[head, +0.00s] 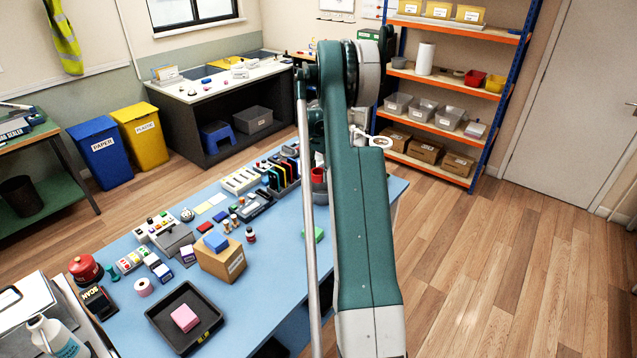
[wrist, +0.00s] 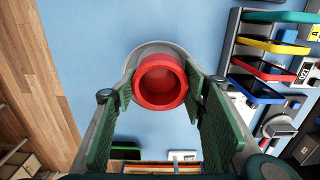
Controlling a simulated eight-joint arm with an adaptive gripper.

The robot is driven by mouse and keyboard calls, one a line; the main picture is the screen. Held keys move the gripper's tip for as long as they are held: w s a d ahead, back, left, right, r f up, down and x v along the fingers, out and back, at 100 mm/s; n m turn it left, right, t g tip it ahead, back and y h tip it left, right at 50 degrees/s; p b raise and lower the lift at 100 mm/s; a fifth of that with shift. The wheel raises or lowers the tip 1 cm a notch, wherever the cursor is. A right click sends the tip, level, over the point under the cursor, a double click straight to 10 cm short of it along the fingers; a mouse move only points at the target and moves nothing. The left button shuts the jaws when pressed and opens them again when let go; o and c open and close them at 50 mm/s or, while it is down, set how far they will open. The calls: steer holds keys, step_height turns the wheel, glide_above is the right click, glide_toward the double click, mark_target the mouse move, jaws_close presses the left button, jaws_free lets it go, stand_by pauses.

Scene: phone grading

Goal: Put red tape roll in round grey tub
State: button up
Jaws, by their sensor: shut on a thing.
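The red tape roll (wrist: 160,83) sits between the green finger pads of my gripper (wrist: 159,90) in the wrist view, which are shut on it. The round grey tub (wrist: 150,46) shows behind the roll, its pale rim curving around the roll's far side. The roll overlaps most of the tub in this view; how high it is above the tub's floor I cannot tell. In the head view a small red piece (head: 318,175) shows beside my arm, over the blue table. My arm hides most of the gripper and the tub there.
On the blue table (head: 270,270), a rack of coloured phones (wrist: 270,68) stands to the right in the wrist view. A cardboard box (head: 222,262), a black tray (head: 160,312) with a pink block, and many small items lie left of my arm. A green block (head: 316,234) lies close by.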

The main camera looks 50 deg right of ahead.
mark_target(318, 181)
steer(key=shift+f, duration=0.45)
steer(key=shift+f, duration=0.1)
steer(key=shift+f, duration=1.8)
steer(key=shift+f+b, duration=0.5)
steer(key=shift+f, duration=0.05)
steer(key=shift+s, duration=0.1)
steer(key=o, duration=0.9)
steer(key=shift+f, duration=0.1)
steer(key=shift+r, duration=0.2)
